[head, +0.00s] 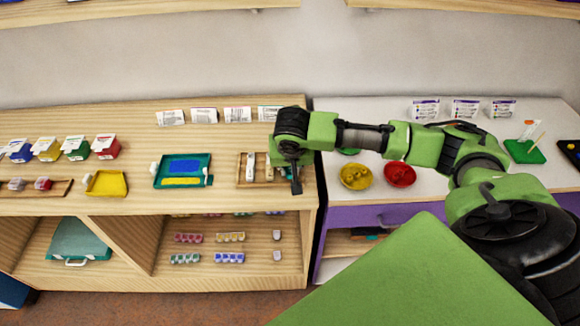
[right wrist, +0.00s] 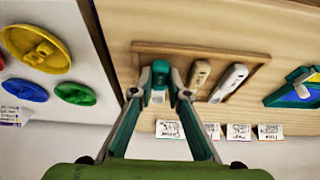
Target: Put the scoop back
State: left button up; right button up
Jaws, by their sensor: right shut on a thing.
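My right gripper (head: 283,174) is over the right end of a shallow wooden tray (head: 239,170) at the right end of the wooden counter. The right wrist view also shows the gripper (right wrist: 159,86), shut on a small piece with a pale part, which I take to be the scoop (right wrist: 157,97); the fingers hide most of it. The tray (right wrist: 200,48) holds two pale-handled tools (right wrist: 229,82) beside the gripper. Whether the scoop touches the tray is unclear. My left gripper is not in view.
A teal tray with a blue and yellow board (head: 183,170) and a yellow tray (head: 106,184) lie left along the counter. Yellow (head: 356,176) and red (head: 399,174) bowls stand on the white counter at right. Label cards (head: 237,114) stand at the back.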

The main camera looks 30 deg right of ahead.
jog(key=shift+f, duration=0.3)
jog(key=o, duration=0.6)
jog(key=shift+c, duration=0.2)
jog(key=v, duration=1.2)
jog(key=shift+b, duration=0.45)
jog(key=shift+a, duration=0.15)
